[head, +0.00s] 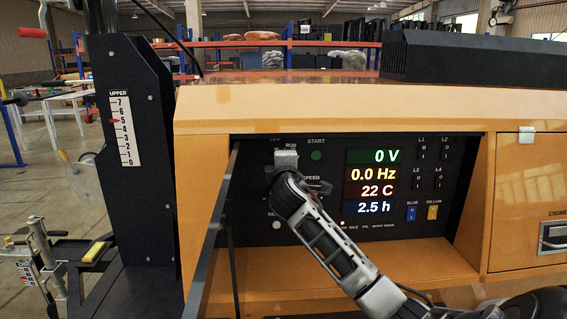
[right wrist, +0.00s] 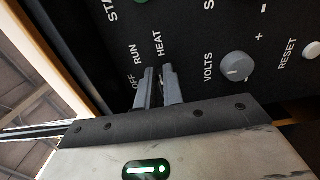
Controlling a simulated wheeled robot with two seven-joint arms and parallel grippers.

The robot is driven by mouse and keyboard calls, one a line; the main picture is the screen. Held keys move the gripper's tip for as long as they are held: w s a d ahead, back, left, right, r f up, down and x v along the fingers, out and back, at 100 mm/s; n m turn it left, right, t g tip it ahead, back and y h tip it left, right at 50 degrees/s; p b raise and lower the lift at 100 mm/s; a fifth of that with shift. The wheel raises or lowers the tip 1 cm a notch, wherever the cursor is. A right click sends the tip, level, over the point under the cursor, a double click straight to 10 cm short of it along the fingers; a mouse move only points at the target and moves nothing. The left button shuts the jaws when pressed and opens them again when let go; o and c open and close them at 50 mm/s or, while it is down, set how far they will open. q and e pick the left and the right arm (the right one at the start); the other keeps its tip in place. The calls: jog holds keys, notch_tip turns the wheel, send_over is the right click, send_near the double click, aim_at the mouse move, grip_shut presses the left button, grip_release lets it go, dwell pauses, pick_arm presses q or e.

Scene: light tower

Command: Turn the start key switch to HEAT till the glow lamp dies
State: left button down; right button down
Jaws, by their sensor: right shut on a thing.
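The control panel (head: 330,185) is black and set in an orange cabinet. My right gripper (head: 286,160) reaches its upper left part and is shut on the start key switch, just left of the START label. In the right wrist view, both fingers (right wrist: 160,88) close on the switch beside the OFF, RUN and HEAT labels. The fingers hide nearly all of the switch, so I cannot tell its position. A small orange lamp (head: 342,222) glows in the row at the panel's lower edge; its label is unreadable. My left gripper is out of view.
An open dark door (head: 222,235) stands left of the panel. The display (head: 373,181) reads 0 V, 0.0 Hz, 22 C and 2.5 h. A green START button (head: 316,155) is close right of the gripper. A VOLTS knob (right wrist: 236,66) and RESET button (right wrist: 311,50) are nearby.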

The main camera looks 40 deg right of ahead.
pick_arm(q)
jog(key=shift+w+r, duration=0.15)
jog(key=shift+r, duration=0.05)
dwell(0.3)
pick_arm(e)
jog(key=c, duration=1.5)
grip_release()
pick_arm(q)
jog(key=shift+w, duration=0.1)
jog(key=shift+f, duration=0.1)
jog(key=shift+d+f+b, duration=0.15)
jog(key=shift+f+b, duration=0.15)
jog(key=shift+b, duration=0.5)
pick_arm(e)
jog(key=v, duration=1.6)
